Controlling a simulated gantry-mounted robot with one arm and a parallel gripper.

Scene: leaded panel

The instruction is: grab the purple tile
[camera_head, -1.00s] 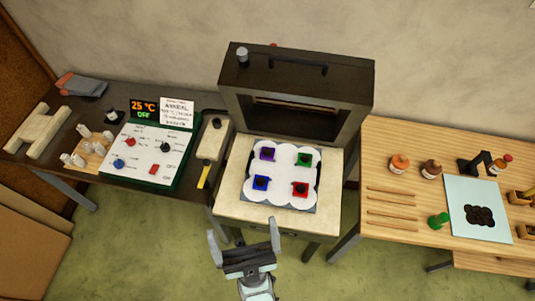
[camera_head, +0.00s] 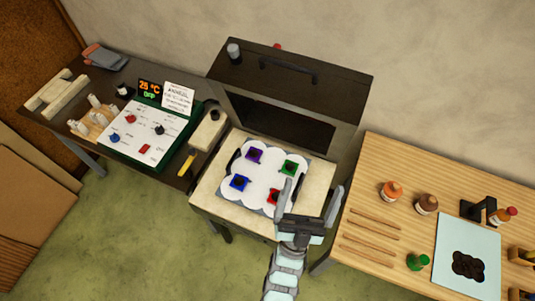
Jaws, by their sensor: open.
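The purple tile (camera_head: 255,154) lies at the back left of a white scalloped panel (camera_head: 232,164) on the pale block in front of the kiln. A green tile (camera_head: 290,168) is to its right, a blue tile (camera_head: 239,183) is in front of it, and a red tile (camera_head: 273,197) is at the front right. My gripper (camera_head: 312,195) is open and empty over the front right of the block, to the right of and nearer than the purple tile. Its left finger stands close to the red tile in the picture and partly covers it.
The dark kiln (camera_head: 290,85) stands behind the block with its front open. A control panel (camera_head: 147,133) and a yellow-handled tool (camera_head: 187,160) are on the left table. Bottles (camera_head: 391,190), sticks and a light blue sheet (camera_head: 467,250) are on the right wooden table.

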